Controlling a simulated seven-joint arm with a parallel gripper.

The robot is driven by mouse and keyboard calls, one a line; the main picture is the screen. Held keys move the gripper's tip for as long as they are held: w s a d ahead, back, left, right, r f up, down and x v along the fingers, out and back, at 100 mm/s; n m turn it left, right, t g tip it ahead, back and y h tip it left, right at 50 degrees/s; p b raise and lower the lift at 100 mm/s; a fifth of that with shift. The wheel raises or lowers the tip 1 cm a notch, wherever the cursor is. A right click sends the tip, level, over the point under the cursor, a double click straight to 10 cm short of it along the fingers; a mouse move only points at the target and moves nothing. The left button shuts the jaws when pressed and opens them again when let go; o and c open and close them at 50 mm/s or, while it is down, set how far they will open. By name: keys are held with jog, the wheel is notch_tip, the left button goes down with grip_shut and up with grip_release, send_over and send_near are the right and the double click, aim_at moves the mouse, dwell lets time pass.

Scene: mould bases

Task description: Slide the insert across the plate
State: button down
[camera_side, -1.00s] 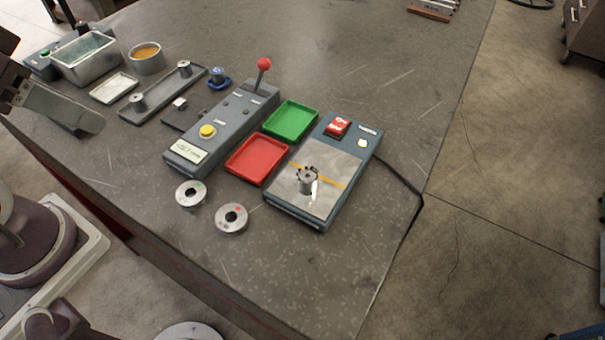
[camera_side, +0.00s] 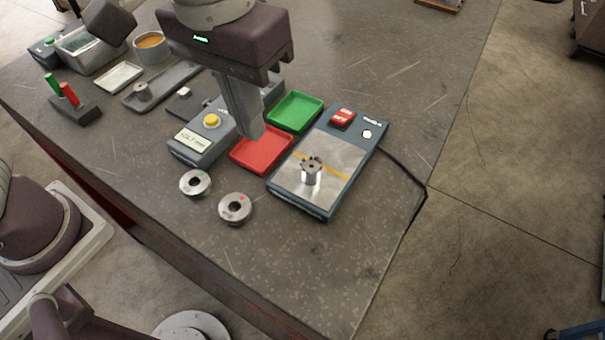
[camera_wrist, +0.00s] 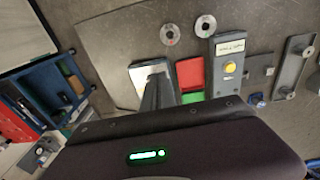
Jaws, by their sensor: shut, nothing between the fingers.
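The insert (camera_side: 311,172), a small metal cylinder with a notched top, stands upright on the shiny metal plate (camera_side: 332,188). The plate is the top of a blue-grey unit and has an orange line across it; the insert stands by that line. My gripper (camera_side: 252,138) is shut and empty, pointing down, with its fingertips over the red tray, to the left of the plate and apart from the insert. In the wrist view my gripper (camera_wrist: 155,96) covers part of the plate (camera_wrist: 140,75), and I cannot make out the insert there.
The red tray (camera_side: 263,158) and green tray (camera_side: 294,111) lie left of the plate unit. A grey control box with a yellow button (camera_side: 211,121) stands farther left. Two metal rings (camera_side: 195,183) (camera_side: 235,208) lie in front. The bench is clear at the front right.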

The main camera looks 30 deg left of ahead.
aim_at(322, 164)
jog(key=shift+g, duration=0.3)
jog(key=d+f, duration=0.1)
jog(key=f, duration=0.3)
jog(key=d+f, duration=0.2)
jog(key=f, duration=0.2)
jog(key=d+f, duration=0.1)
jog(key=f, duration=0.3)
jog(key=shift+s+d, duration=0.3)
jog(key=shift+d, duration=0.1)
jog(key=w, duration=0.1)
jog(key=w+f, duration=0.1)
jog(key=w, duration=0.1)
jog(key=shift+w, duration=0.55)
jog(key=w, duration=0.6)
jog(key=shift+w, duration=0.2)
